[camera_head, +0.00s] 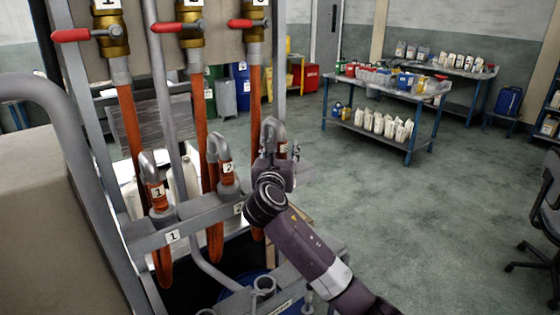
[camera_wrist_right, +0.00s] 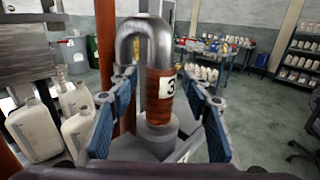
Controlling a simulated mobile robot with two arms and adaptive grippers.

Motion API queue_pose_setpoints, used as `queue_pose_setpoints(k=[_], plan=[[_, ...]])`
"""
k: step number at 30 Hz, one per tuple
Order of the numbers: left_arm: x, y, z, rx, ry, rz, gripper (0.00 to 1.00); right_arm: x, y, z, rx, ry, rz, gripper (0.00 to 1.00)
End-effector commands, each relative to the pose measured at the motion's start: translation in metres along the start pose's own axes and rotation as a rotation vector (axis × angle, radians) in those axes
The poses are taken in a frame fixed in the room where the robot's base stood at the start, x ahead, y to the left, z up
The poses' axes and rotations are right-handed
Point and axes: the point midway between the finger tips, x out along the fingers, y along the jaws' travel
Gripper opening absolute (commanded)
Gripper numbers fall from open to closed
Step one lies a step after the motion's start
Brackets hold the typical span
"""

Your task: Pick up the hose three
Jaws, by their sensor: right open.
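Hose three (camera_head: 255,95) is an orange hose hanging from the valve with a red lever. Its grey hooked nozzle (camera_head: 270,130) with an orange band labelled 3 stands in the holder rack (camera_head: 190,222). My right gripper (camera_head: 276,165) is at this nozzle and partly hides it in the head view. In the right wrist view the nozzle (camera_wrist_right: 161,85) stands upright between the two blue-padded fingers of my right gripper (camera_wrist_right: 160,110). The fingers are open, with a gap visible on both sides of the band. My left gripper is not in view.
Nozzle one (camera_head: 155,190) and nozzle two (camera_head: 222,165) stand in the same rack to the left. White canisters (camera_wrist_right: 50,125) stand left of the nozzle in the wrist view. A table with bottles (camera_head: 390,85) stands farther back. Floor (camera_head: 430,200) to the right is clear.

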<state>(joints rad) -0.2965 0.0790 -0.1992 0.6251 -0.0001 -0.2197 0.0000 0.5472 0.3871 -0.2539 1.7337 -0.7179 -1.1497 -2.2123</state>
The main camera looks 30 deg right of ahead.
Motion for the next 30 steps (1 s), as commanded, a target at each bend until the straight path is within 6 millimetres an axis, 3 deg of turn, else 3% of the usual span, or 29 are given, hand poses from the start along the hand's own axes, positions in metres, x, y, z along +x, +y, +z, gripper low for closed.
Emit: queue_pose_setpoints(k=[3, 15, 26, 30], plan=[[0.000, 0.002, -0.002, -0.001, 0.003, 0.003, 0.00, 0.000, 0.000, 0.000, 0.000, 0.000, 0.000, 0.43], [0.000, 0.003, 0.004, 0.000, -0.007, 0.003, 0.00, 0.000, 0.000, 0.000, 0.000, 0.000, 0.000, 0.00], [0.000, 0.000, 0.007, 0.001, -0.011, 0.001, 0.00, -0.001, 0.000, 0.003, 0.002, -0.005, 0.000, 0.00], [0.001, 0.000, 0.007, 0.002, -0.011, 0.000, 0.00, 0.000, 0.000, 0.017, 0.005, -0.008, -0.001, 0.00]])
